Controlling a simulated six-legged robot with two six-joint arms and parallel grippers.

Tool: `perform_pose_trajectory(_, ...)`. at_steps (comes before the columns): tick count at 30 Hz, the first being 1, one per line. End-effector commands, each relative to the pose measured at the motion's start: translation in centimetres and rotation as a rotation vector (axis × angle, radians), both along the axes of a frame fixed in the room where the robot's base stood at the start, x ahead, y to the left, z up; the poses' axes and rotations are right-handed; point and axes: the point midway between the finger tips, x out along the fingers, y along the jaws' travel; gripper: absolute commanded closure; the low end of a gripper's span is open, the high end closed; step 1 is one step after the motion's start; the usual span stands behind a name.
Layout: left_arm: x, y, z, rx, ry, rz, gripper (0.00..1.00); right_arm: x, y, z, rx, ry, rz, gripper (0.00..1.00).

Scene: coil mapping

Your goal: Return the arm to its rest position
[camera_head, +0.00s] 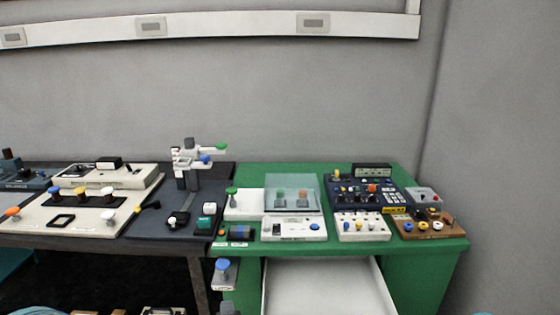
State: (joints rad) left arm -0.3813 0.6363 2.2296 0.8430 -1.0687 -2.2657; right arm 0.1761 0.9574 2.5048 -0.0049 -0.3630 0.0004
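Neither of my grippers is in view, and no full arm shows. Small light-blue rounded edges show at the bottom left and bottom right of the head view; I cannot tell what they are. The green bench (400,265) stands at the right with devices on its top. A dark bench (180,247) joins it on the left. On the dark bench stands a white upright device (190,165) with a green and a blue knob.
A clear-covered box (292,193), a dark-blue panel with knobs (372,194) and a wooden block with knobs (430,226) crowd the green bench. A white open drawer or tray (325,288) is below its front. A blue-knobbed fitting (223,270) is at the front. A wall stands behind.

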Motion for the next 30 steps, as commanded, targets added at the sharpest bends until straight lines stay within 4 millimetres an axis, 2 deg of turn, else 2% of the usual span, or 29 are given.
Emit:
perform_pose_trajectory(1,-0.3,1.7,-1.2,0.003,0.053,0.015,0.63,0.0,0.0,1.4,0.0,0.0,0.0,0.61)
perform_pose_trajectory(4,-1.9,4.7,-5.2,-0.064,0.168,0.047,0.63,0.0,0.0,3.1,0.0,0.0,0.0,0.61)
perform_pose_trajectory(7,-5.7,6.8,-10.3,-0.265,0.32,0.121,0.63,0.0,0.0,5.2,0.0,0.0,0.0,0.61)
perform_pose_trajectory(9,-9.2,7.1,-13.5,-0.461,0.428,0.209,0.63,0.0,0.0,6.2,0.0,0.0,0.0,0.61)
perform_pose_trajectory(13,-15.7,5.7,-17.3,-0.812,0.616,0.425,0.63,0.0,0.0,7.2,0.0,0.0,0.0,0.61)
perform_pose_trajectory(15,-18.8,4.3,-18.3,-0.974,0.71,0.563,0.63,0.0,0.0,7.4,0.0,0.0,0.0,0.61)
perform_pose_trajectory(18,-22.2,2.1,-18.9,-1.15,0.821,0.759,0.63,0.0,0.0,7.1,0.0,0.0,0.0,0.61)
perform_pose_trajectory(21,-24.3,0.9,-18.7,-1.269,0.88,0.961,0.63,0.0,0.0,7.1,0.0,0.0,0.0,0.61)
perform_pose_trajectory(27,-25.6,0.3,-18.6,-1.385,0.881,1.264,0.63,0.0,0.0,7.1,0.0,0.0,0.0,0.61)
perform_pose_trajectory(30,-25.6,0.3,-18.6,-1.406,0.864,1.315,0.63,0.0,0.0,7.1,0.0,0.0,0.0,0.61)
